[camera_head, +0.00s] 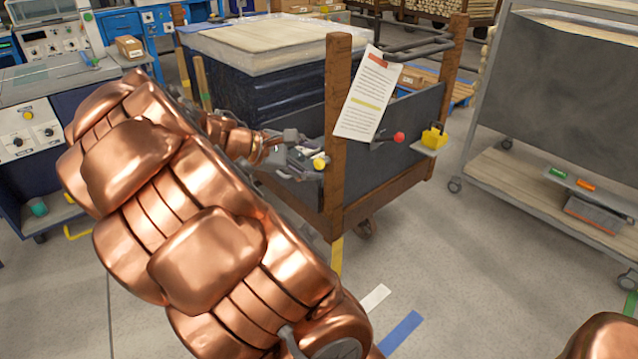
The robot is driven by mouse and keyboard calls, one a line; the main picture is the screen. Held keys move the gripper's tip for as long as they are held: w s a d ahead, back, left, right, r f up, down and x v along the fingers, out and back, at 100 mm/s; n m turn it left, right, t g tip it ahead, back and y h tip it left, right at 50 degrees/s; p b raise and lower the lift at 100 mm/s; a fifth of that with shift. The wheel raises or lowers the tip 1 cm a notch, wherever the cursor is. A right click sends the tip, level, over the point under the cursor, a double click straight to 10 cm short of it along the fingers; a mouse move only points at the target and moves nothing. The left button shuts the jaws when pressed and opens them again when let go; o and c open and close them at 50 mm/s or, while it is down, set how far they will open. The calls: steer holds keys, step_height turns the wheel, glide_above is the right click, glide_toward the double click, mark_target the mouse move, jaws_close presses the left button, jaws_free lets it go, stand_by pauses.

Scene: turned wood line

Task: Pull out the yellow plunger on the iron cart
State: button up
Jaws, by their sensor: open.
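The iron cart (408,148) has rust-brown corner posts and dark blue side panels, and stands in the middle of the view. A small yellow round knob (320,163), which looks like the plunger, shows just left of the cart's near post. My gripper (307,160) is open, its grey fingers close beside the yellow knob. I cannot tell whether they touch it or stand around it. The knob's shaft is hidden behind the fingers. My copper arm covers much of the left and centre.
A printed sheet (367,98) hangs by the near post. A grey shelf trolley (540,175) stands right. Floor between them is clear.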

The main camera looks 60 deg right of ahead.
steer(key=w+d+f+n+h+b, duration=0.4)
steer(key=w+d+f+b, duration=0.3)
steer(key=d+f+b, duration=0.2)
steer(key=n+t+h+b, duration=0.1)
steer(key=n+h+b, duration=0.2)
steer(key=n+b, duration=0.25)
glide_toward(317, 165)
steer(key=d, duration=0.3)
steer(key=shift+m, duration=0.45)
steer(key=b+x, duration=0.1)
steer(key=x, duration=0.1)
steer(key=b+x, duration=0.1)
steer(key=x, duration=0.1)
steer(key=b+x, duration=0.1)
steer(key=x, duration=0.1)
steer(key=shift+s, duration=0.35)
steer(key=shift+x, duration=0.9)
jaws_close()
